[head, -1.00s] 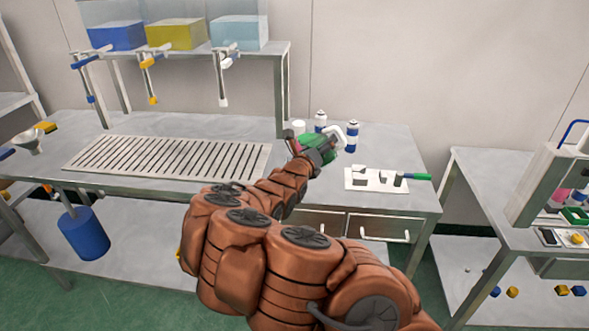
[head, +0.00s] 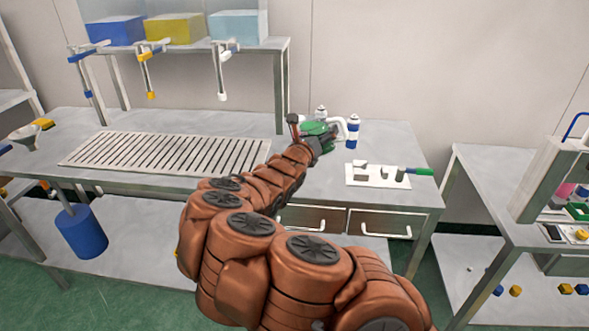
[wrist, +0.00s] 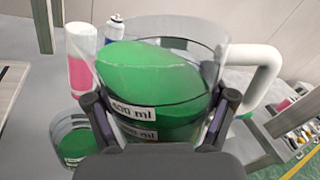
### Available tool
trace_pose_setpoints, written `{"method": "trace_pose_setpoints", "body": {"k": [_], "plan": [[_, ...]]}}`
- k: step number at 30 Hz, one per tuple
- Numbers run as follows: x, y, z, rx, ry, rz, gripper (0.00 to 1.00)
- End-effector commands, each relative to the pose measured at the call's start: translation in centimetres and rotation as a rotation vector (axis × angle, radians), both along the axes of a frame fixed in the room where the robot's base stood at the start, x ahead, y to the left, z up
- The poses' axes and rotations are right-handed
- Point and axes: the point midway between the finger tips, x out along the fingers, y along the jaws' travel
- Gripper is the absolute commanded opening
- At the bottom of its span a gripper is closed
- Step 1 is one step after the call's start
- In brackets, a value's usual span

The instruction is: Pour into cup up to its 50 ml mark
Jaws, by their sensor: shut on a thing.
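My gripper (wrist: 160,125) is shut on a clear jug (wrist: 180,38) holding green liquid, with a white handle (wrist: 262,75) on its right and volume labels, one reading 400 ml. The liquid surface slants against the jug's walls, so the jug looks tilted. In the head view the jug (head: 318,129) is at the arm's end over the back of the table. A small clear cup (wrist: 62,128) with green liquid inside and a white label stands at the jug's lower left in the wrist view. Its level against the 50 ml mark cannot be read. In the head view I cannot make out the cup.
A pink-and-white container (wrist: 82,68) and a blue-and-white can stand close behind the jug; the can (head: 352,130) also shows in the head view. A white board (head: 372,182) with small parts lies at right. A slotted grate (head: 165,152) lies at left.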

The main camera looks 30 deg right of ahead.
Motion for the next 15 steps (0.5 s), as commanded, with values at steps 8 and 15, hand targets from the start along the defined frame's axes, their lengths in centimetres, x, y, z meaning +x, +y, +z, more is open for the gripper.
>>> {"method": "trace_pose_setpoints", "body": {"k": [8,15], "plan": [[0.15,0.08,0.62,0.047,-0.065,0.0,0.16],[0.2,0.12,0.5,0.051,-0.071,0.0,0.16]]}}
